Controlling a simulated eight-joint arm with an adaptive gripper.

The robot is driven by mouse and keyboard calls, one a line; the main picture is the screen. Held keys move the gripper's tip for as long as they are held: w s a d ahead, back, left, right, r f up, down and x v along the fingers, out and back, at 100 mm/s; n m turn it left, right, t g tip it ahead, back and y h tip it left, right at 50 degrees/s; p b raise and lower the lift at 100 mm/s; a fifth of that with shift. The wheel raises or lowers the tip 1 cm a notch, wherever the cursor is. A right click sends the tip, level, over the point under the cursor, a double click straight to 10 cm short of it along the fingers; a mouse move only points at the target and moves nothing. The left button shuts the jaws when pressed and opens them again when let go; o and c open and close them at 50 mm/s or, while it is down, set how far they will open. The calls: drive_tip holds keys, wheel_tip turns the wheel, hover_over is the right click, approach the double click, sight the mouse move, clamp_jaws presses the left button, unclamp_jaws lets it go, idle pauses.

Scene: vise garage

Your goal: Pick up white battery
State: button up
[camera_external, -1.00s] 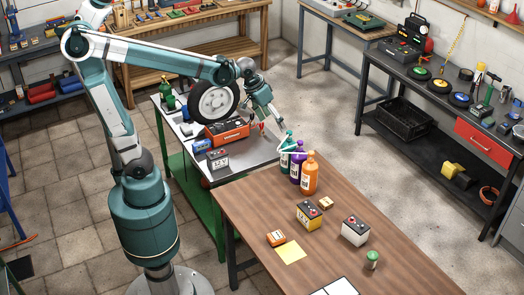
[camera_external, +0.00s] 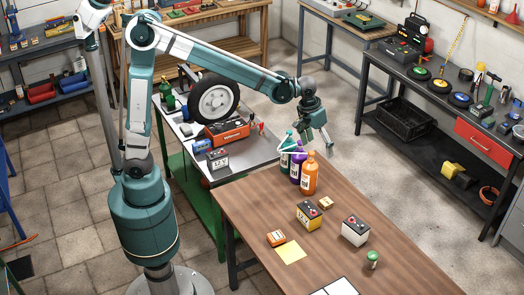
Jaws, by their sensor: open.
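A white battery (camera_external: 355,231) with a dark top stands upright on the brown wooden table (camera_external: 300,268), right of the middle. Another white battery with a black top (camera_external: 217,160) stands on the grey-topped green workbench (camera_external: 240,172). My gripper (camera_external: 318,140) is open and empty. It hangs above the far end of the wooden table, near the bottles, well up and to the left of the battery on that table. It touches neither battery.
Green, purple and orange bottles (camera_external: 309,178) stand at the wooden table's far corner, close below my gripper. A yellow battery (camera_external: 309,216) stands left of the white one. Small boxes (camera_external: 277,238), a yellow sheet (camera_external: 290,252) and a green-topped item (camera_external: 372,259) lie around.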

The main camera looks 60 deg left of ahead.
sight(357, 223)
drive_tip(key=w+d+f, duration=0.1)
drive_tip(key=d+f, duration=0.5)
drive_tip(key=d, duration=0.2)
drive_tip(key=w+d+f+g, duration=0.1)
drive_tip(key=d+f, duration=0.6)
drive_tip(key=d, duration=0.2)
drive_tip(key=w+d+f+g+y, duration=0.1)
drive_tip(key=d+f, duration=0.5)
drive_tip(key=d, duration=0.3)
drive_tip(key=shift+w+d+f+n, duration=0.2)
drive_tip(key=shift+w+f+n, duration=0.1)
drive_tip(key=shift+f, duration=0.1)
drive_tip(key=shift+s+d+f, duration=0.15)
drive_tip(key=shift+d+f, duration=0.3)
drive_tip(key=shift+f, duration=0.1)
drive_tip(key=shift+f, duration=1.2)
drive_tip(key=shift+f, duration=0.1)
drive_tip(key=shift+s+f, duration=0.15)
drive_tip(key=shift+f, duration=2.35)
